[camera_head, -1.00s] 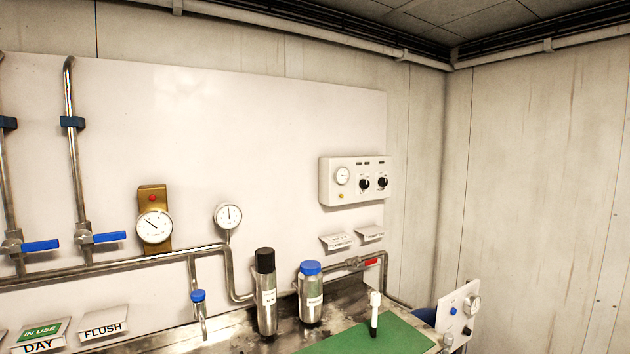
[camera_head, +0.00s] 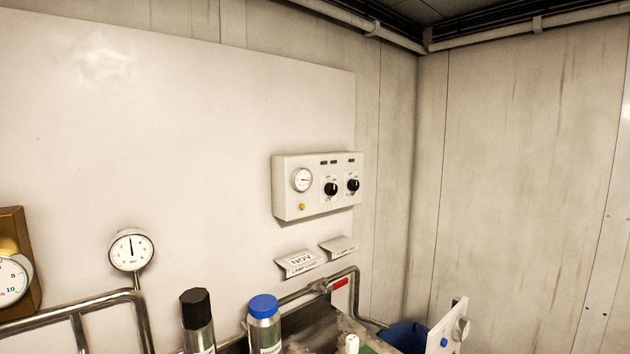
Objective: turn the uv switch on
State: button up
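A white control box (camera_head: 318,186) is mounted on the white wall panel, right of the middle in the head view. It carries a small round gauge (camera_head: 302,180), an amber light or button below the gauge, and two black rotary knobs. The left knob (camera_head: 331,188) has a label below it that seems to read UV. The right knob (camera_head: 353,185) has a label too small to read. Three small dark indicators sit along the box's top. The exact knob settings are hard to tell. My gripper is not in view.
Below the box are two tilted label cards, one reading NOV (camera_head: 300,263). A pipe with a red-handled valve (camera_head: 340,283), a black-capped bottle (camera_head: 198,318) and a blue-capped bottle (camera_head: 264,322) stand below. A small panel (camera_head: 448,328) stands at lower right. Space before the box is clear.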

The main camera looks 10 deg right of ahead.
aim_at(331, 188)
jog(key=u, duration=0.05)
jog(key=i, duration=0.1)
jog(key=z, duration=0.05)
jog(key=k, duration=1)
jog(key=z, duration=1.55)
jog(key=i, duration=1.35)
jog(key=u, duration=2.15)
jog(key=i, duration=0.5)
